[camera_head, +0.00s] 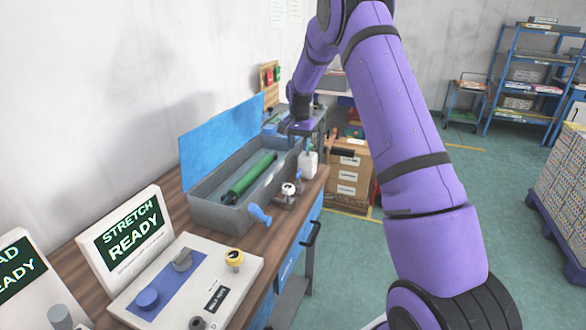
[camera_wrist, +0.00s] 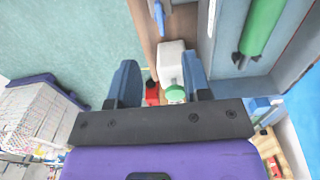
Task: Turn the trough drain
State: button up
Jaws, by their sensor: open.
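The grey trough (camera_head: 215,213) stands on the bench with its blue lid raised and a green roller (camera_head: 252,174) inside. A blue lever (camera_head: 259,213), which may be the drain handle, sticks out at the trough's near right corner. A blue handle also shows at the top of the wrist view (camera_wrist: 158,14), beside the trough wall. My gripper (camera_wrist: 158,64) is open, over the far right end of the trough. A white container (camera_wrist: 171,58) with a green cap appears between its fingers, apparently below them. It also shows in the head view (camera_head: 308,164). I see nothing held.
A small metal fixture with a white-topped knob (camera_head: 289,190) sits beside the trough. A control panel (camera_head: 186,277) and a "STRETCH READY" screen (camera_head: 127,238) stand nearer on the bench.

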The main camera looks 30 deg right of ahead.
aim_at(299, 171)
notch_tip(299, 171, down, 11)
jog(key=shift+r, duration=0.15)
dwell(0.4)
jog(key=shift+c, duration=0.4)
grip_shut()
